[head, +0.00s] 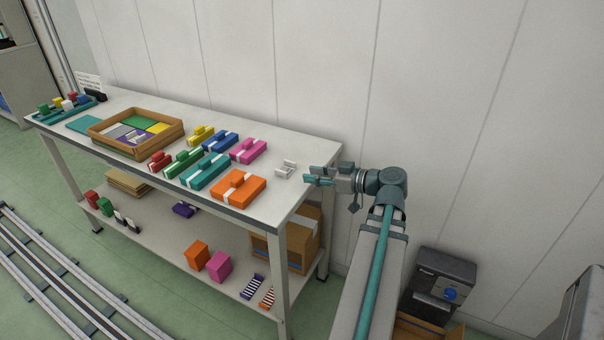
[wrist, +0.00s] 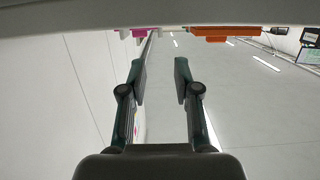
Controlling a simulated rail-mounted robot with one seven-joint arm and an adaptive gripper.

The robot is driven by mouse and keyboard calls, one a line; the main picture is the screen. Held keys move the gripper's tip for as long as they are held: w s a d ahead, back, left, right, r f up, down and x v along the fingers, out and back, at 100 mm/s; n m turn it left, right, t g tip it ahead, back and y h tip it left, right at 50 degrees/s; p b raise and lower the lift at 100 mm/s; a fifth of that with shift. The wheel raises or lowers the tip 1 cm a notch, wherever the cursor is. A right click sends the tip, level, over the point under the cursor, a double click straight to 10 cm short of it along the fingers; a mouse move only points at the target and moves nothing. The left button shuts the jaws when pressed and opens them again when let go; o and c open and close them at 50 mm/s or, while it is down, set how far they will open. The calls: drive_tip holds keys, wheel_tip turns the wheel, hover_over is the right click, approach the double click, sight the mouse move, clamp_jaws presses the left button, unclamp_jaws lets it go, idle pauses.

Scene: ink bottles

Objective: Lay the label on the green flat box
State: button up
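A flat green piece (head: 139,121) lies in the back of the wooden tray on the tabletop. A green box with a white band (head: 183,162) and a raised block stands right of the tray, among similar coloured boxes. I cannot tell for sure which is the green flat box. A small pale piece (head: 136,137) lies on the purple patch in the tray. It may be the label, but it is too small to tell. My gripper (head: 307,178) is at the right end of the table, beside a small white stand (head: 286,170). In the wrist view my gripper (wrist: 161,72) is open and empty between its fingers.
The wooden tray (head: 160,141) also holds grey and yellow pieces. The orange box (head: 238,190), teal box (head: 206,171) and magenta box (head: 249,150) stand between it and my gripper. A wall runs behind the table. The lower shelf holds more boxes and a carton (head: 300,245).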

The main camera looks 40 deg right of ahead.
drive_tip(key=o, duration=0.5)
drive_tip(key=shift+s+d+r, duration=0.1)
drive_tip(key=shift+s+d, duration=0.05)
drive_tip(key=shift+s, duration=0.3)
drive_tip(key=o, duration=0.7)
drive_tip(key=w+a+r+n+g+y+p, duration=0.15)
drive_tip(key=w+a+r+g+p, duration=0.35)
drive_tip(key=w+r+p, duration=0.75)
drive_tip(key=m+g+h+p, duration=0.1)
drive_tip(key=g+h+p, duration=0.45)
drive_tip(key=p, duration=0.25)
approach(287, 164)
wheel_tip(287, 164, up, 3)
drive_tip(key=s+a, duration=0.1)
drive_tip(key=s, duration=0.1)
drive_tip(key=shift+m+y, duration=0.25)
drive_tip(key=shift+y, duration=0.15)
drive_tip(key=shift+p+x, duration=1.4)
drive_tip(key=shift+x, duration=4.05)
